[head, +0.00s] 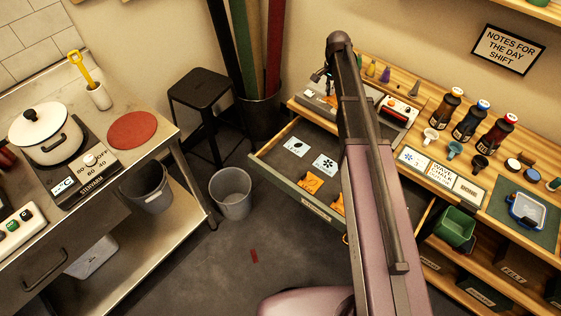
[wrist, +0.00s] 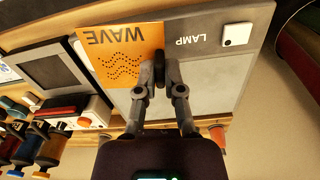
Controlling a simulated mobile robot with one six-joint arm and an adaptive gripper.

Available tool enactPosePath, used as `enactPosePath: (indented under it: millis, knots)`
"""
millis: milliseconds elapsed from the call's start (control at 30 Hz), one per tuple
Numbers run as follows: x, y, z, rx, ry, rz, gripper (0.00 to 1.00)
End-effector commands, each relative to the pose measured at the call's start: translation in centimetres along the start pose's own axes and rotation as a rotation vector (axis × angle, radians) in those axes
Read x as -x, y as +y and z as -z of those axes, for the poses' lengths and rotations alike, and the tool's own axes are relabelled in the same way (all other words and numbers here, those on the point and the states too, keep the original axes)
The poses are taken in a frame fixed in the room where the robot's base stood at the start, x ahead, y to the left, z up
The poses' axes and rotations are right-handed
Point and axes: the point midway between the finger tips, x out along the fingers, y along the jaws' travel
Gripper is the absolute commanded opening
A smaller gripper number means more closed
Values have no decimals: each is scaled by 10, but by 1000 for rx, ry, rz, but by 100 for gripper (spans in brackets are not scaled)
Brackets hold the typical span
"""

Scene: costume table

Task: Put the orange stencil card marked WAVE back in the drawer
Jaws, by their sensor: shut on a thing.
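The orange stencil card marked WAVE (wrist: 120,55) shows upside down in the wrist view, with rows of small dark holes in a wave pattern. My gripper (wrist: 159,70) is shut on its right edge. The card is over a grey panel marked LAMP (wrist: 205,85); I cannot tell whether they touch. In the head view my arm hides the card, and my gripper (head: 327,76) shows only in part at the worktop's far left end. The drawer (head: 265,160) is pulled open below the worktop. It holds white patterned cards (head: 325,164) and orange pieces (head: 311,183).
A black stool (head: 203,95) and a grey bin (head: 231,192) stand left of the drawer. My arm covers part of the drawer's right side.

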Motion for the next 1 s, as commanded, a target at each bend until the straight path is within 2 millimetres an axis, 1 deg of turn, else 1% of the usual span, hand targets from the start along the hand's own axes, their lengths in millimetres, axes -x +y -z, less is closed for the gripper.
enactPosePath:
  millis: [167,267,367,467,567,667,800,1000]
  knots:
    - [-1,0,0,0,0,0,0]
    - [-4,-2,-6,3,0,0,0]
    - [-11,-5,-16,8,0,0,0]
    - [-22,-11,-35,19,0,0,0]
    - [-36,-19,-60,34,0,0,0]
    - [-52,-27,-90,50,0,0,0]
    - [-76,-36,-135,76,0,-1,0]
    - [-105,-45,-194,107,0,-1,0]
